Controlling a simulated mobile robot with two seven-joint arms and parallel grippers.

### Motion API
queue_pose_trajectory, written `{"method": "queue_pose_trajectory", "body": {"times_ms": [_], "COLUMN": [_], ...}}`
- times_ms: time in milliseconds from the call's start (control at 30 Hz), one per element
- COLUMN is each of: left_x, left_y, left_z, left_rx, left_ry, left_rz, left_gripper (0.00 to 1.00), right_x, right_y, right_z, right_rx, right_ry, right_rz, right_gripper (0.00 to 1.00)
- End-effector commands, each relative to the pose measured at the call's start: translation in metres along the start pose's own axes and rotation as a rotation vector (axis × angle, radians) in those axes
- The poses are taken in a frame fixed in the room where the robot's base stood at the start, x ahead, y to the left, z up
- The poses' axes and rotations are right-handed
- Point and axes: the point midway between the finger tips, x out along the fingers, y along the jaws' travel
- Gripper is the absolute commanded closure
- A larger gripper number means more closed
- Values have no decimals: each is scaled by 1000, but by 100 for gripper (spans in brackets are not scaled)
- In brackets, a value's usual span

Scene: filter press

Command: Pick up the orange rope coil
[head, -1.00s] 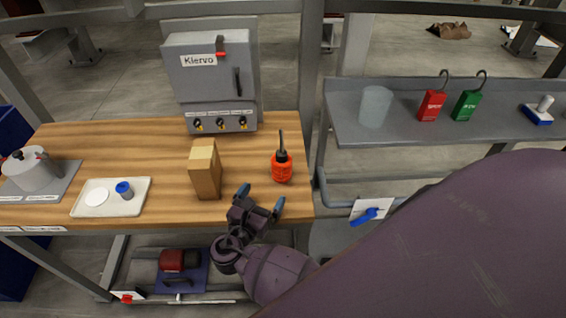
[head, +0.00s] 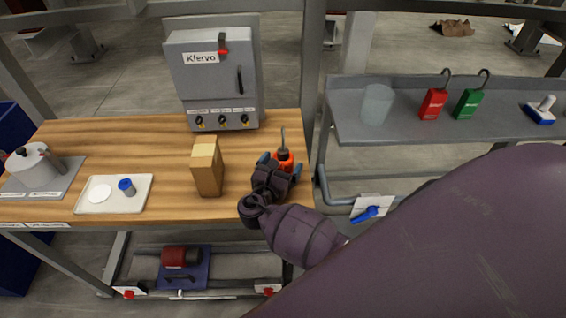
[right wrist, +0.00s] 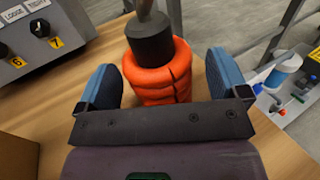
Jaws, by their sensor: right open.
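The orange rope coil (right wrist: 158,75) stands on the wooden table, wrapped in stacked turns around a dark upright part with a thin grey rod on top. In the head view the coil (head: 285,157) is near the table's right edge, its lower part hidden behind my gripper. My right gripper (right wrist: 163,85) is open, with one blue-padded finger on each side of the coil. A narrow gap shows at the left finger and the right finger is close to the coil; I cannot tell whether it touches. The right gripper (head: 276,164) also shows in the head view. My left gripper is not in view.
A cardboard-coloured block (head: 207,168) stands left of my right gripper. A grey control box (head: 213,75) stands behind. A white tray (head: 137,204) and a pot (head: 35,167) are further left. A grey shelf (head: 420,131) is at right.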

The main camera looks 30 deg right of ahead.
Motion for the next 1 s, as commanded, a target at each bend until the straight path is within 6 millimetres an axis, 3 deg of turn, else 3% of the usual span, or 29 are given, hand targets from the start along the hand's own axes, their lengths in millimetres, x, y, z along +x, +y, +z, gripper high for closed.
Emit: {"method": "queue_pose_trajectory", "body": {"times_ms": [167,600,867,1000], "left_x": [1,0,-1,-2], "left_y": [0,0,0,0], "left_z": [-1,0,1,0], "left_rx": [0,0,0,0], "left_ry": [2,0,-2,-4], "left_rz": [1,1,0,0], "left_gripper": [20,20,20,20], "right_x": [0,0,0,0], "right_y": [0,0,0,0], "right_z": [0,0,3,16], "right_rx": [0,1,2,4], "right_ry": [1,-1,0,-1], "right_rz": [0,0,0,0], "right_gripper": [7,69,69,69]}}
